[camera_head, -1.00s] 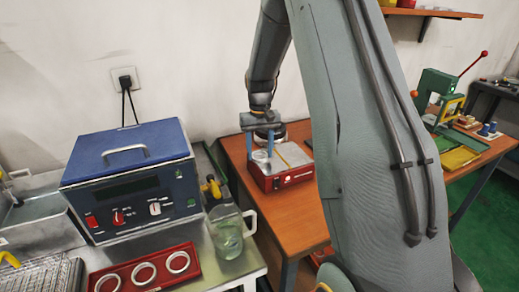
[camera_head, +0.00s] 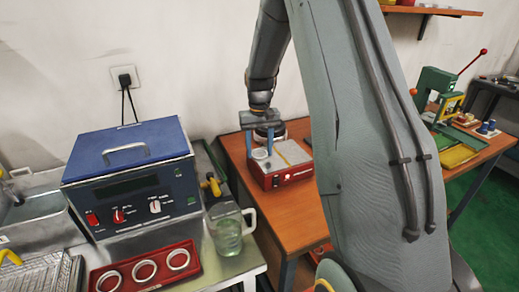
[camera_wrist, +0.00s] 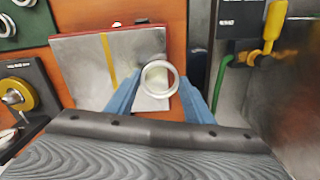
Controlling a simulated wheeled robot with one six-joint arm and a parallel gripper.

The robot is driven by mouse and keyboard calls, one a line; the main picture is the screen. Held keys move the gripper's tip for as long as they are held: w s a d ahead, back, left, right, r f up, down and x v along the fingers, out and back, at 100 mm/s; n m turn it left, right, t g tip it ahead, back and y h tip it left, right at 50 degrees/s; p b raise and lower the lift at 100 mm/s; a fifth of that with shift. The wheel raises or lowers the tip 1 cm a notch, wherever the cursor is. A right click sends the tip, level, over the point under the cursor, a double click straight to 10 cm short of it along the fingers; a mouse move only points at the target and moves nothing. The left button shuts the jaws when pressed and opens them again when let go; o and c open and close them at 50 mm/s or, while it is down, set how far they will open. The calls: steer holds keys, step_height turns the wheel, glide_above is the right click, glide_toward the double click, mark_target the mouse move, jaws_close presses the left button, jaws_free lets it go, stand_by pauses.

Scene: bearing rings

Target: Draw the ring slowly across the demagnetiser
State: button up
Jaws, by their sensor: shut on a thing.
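My gripper (camera_wrist: 160,82) has blue fingers and is shut on a pale metal ring (camera_wrist: 145,80). In the head view, the ring (camera_head: 261,153) shows small between the blue fingers. The demagnetiser (camera_head: 287,177) is a red box with a pale metal top and a yellow stripe, on an orange bench. In the wrist view, its top plate (camera_wrist: 82,70) lies under the ring, which is to the right of the stripe, near the plate's right edge. I cannot tell whether the ring touches the plate.
A blue instrument box (camera_head: 125,180) stands on the steel bench at left. In the wrist view, a dark stand with a brass-coloured part (camera_wrist: 17,92) is left of the demagnetiser.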

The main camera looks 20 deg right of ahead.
steer(key=shift+d, duration=0.1)
stand_by(0.6)
steer(key=shift+d, duration=2.7)
steer(key=shift+d, duration=0.1)
steer(key=shift+d, duration=5.9)
step_height(320, 180, up, 7)
steer(key=p, duration=0.4)
